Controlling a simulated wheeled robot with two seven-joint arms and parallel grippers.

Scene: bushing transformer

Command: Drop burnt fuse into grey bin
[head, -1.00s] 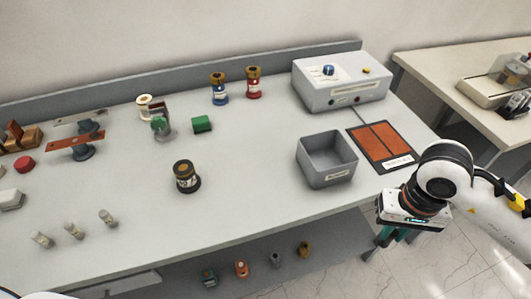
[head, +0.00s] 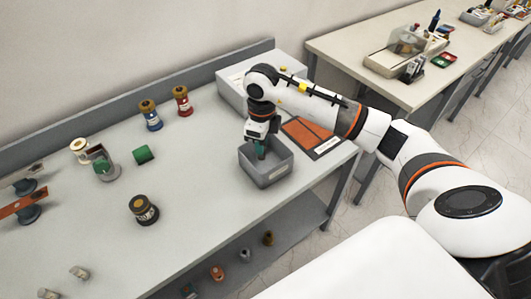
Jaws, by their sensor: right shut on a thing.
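The grey bin (head: 266,178) stands on the workbench, open at the top, with a small label on its front wall. My right gripper (head: 260,154) points down into the bin's opening, with its fingertips at about rim height or lower. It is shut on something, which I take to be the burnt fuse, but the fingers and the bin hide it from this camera. My left gripper is not in view.
An orange panel on a dark mat (head: 310,138) lies right of the bin. A grey instrument box (head: 236,92) stands behind, partly hidden by my right arm. A dark brown-topped cylinder (head: 143,210) stands to the left. Bench space between it and the bin is clear.

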